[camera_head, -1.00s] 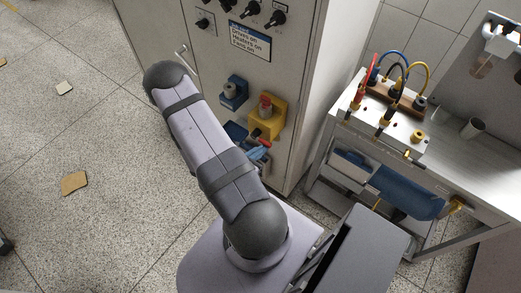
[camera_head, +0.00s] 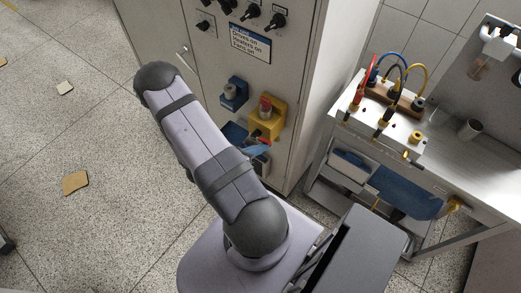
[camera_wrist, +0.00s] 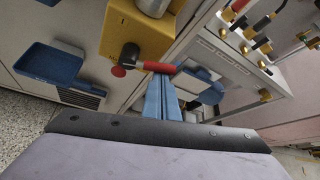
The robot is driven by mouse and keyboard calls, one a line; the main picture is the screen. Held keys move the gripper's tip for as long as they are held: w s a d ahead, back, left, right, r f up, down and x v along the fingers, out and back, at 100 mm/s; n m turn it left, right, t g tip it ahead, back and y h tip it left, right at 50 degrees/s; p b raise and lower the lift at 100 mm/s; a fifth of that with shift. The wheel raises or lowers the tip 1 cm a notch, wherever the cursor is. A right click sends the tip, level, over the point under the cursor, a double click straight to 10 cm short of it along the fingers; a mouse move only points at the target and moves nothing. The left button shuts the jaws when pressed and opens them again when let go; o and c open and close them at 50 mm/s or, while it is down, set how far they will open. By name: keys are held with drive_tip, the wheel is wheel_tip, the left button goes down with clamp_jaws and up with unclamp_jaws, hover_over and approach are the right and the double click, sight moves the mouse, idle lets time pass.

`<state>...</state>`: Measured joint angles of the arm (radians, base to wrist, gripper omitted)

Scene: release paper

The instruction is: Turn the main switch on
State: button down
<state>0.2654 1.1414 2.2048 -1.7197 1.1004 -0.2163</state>
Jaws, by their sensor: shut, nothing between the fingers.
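A yellow switch box (camera_head: 277,122) is mounted low on the grey cabinet front, and it fills the top of the wrist view (camera_wrist: 118,35). A black lever with a red grip (camera_wrist: 159,67) sticks out from its lower side. In the head view the red grip is small and partly hidden. My gripper (camera_wrist: 166,82) has blue fingers that are shut with nothing between them. The fingertips are right at the red grip in the wrist view; I cannot tell whether they touch it. In the head view my gripper (camera_head: 258,151) shows just below the yellow box.
A blue socket box (camera_head: 233,93) is left of the yellow box. A blue tray (camera_wrist: 47,63) is on the cabinet. Above are a sign (camera_head: 250,43) and several black knobs (camera_head: 252,10). A bench (camera_head: 475,160) with cabled equipment stands to the right. Floor at left is mostly clear.

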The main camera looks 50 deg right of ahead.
drive_tip(key=r+n+g, duration=0.1)
drive_tip(key=w+n+g, duration=0.1)
drive_tip(key=shift+r+n+g+h, duration=0.3)
drive_tip(key=shift+r+n+h, duration=0.05)
drive_tip(key=shift+n+h, duration=0.05)
drive_tip(key=shift+w+r+n+g+h+b, duration=0.4)
drive_tip(key=shift+w+r+n+g+b, duration=0.25)
drive_tip(key=shift+w+n+b, duration=0.35)
drive_tip(key=shift+w+r+n+g+h+b, duration=0.4)
drive_tip(key=shift+w+n+g+b, duration=0.35)
drive_tip(key=shift+n, duration=0.35)
drive_tip(key=shift+r, duration=0.1)
drive_tip(key=s+p, duration=0.2)
drive_tip(key=s, duration=0.2)
drive_tip(key=f+b+v, duration=0.1)
drive_tip(key=b+v, duration=0.2)
drive_tip(key=v, duration=0.7)
drive_tip(key=shift+a+f+b, duration=0.15)
drive_tip(key=shift+a+b, duration=0.2)
drive_tip(key=shift+a, duration=0.05)
drive_tip(key=shift+w, duration=0.15)
